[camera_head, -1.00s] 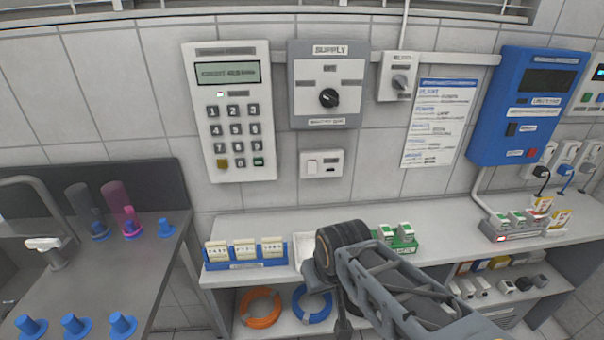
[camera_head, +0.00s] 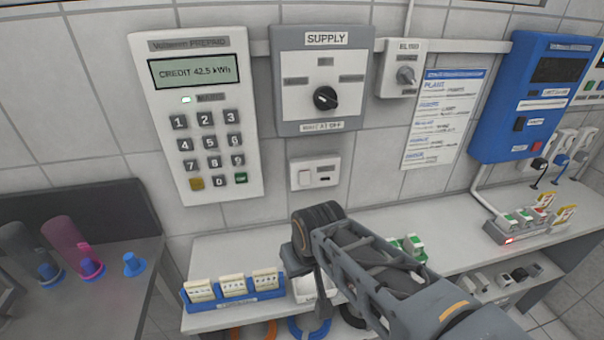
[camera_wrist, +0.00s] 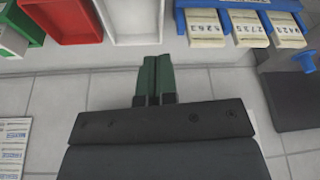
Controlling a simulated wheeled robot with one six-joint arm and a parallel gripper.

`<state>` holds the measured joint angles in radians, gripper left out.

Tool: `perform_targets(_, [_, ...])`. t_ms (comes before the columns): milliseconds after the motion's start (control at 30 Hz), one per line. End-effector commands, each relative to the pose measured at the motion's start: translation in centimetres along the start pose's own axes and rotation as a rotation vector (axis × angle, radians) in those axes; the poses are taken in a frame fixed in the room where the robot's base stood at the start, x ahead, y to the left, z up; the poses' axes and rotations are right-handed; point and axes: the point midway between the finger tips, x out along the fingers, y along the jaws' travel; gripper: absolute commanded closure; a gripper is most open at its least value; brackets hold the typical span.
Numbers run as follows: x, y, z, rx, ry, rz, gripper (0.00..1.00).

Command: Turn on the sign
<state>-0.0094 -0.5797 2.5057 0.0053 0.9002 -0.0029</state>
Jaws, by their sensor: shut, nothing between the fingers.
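I cannot pick out a sign as such. The SUPPLY box (camera_head: 320,78) on the wall has a black rotary knob (camera_head: 325,98) and a label that seems to read "WAIT AT OFF". Below it is a white wall plate with a rocker switch (camera_head: 304,178). My gripper (camera_wrist: 152,62) shows green fingers, shut together and empty, in the wrist view. In the head view it hangs below my wrist near the counter, its fingertips unclear, apart from the wall controls.
A prepaid meter (camera_head: 200,115) reads "CREDIT 42.5 kWh". A blue wall unit (camera_head: 535,95) hangs at the right, beside a poster (camera_head: 443,118). On the counter stand a blue card rack (camera_head: 235,303) and a red tray (camera_wrist: 72,22). Blue-based tubes stand on the left table (camera_head: 90,268).

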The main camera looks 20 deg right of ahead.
Motion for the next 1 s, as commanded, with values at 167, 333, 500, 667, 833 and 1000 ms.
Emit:
perform_targets(167, [0.0,0.0,0.0,0.000,0.001,0.000,1.00])
perform_targets(333, [-0.1,0.2,-0.5,-0.022,0.000,-0.006,1.00])
perform_targets(500, [-1.0,1.6,-3.2,-0.178,0.008,-0.045,1.00])
perform_targets(667, [-2.4,4.1,-7.3,-0.444,0.060,-0.105,1.00])
perform_targets(833, [-4.0,7.5,-11.2,-0.740,0.163,-0.138,1.00])
perform_targets(1000, [-5.4,10.7,-13.9,-0.984,0.268,-0.126,1.00])
